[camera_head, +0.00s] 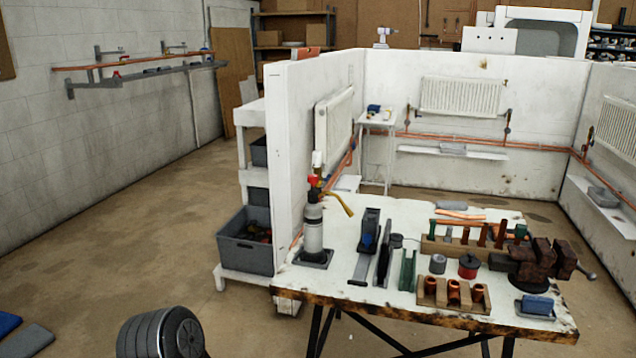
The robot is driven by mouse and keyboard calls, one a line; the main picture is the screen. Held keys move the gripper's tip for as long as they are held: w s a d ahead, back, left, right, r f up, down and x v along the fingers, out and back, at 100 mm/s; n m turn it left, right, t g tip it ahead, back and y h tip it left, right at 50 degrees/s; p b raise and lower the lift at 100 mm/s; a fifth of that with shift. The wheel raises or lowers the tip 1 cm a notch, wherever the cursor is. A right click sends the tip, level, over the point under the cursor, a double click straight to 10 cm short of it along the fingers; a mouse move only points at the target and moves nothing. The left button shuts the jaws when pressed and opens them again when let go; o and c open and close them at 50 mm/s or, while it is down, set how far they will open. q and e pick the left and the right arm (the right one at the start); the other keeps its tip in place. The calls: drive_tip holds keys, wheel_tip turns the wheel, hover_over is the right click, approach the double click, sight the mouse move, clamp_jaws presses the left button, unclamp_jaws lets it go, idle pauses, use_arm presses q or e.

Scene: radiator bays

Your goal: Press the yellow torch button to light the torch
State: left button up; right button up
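The torch (313,228) stands upright on a dark square base at the left end of the workbench (343,283). It has a pale grey cylinder, a dark collar, red and white parts at the top, and a brass-yellow nozzle (340,203) pointing right. The yellow button is too small to tell apart from the rest of the torch head (315,182). No flame shows at the nozzle. Neither of my grippers is in view.
Right of the torch stand upright dark tools (367,240), a green bracket (407,270), wooden racks (451,291) of copper parts and a brown vise (540,262). A white partition (290,150) rises close behind the torch. A grey crate (246,252) sits left. The left floor is largely clear.

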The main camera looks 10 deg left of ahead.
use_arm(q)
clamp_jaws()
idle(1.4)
